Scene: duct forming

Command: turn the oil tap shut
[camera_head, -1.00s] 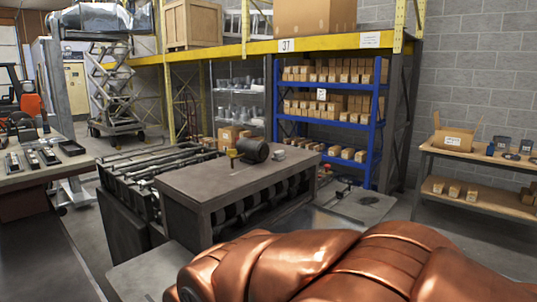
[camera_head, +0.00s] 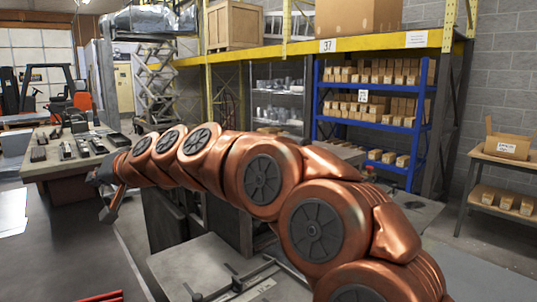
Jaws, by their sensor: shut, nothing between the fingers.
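My gripper (camera_head: 110,208) is at the left end of my outstretched copper arm, its dark fingers pointing down, shut and empty. It hangs near the edge between the grey bench and the dark surface at left, apart from any tap. The oil tap is not visible now. The dark drum with a small brass-coloured fitting, seen earlier on the grey machine top, is hidden behind my arm. Whether that fitting is the oil tap, and how it is turned, I cannot tell.
A bench (camera_head: 60,160) with several small metal parts stands at left. A dark surface (camera_head: 75,245) lies in front of it. A grey plate (camera_head: 200,270) is low at centre. Blue shelving (camera_head: 424,125) with cartons and a side table (camera_head: 500,160) stand at right.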

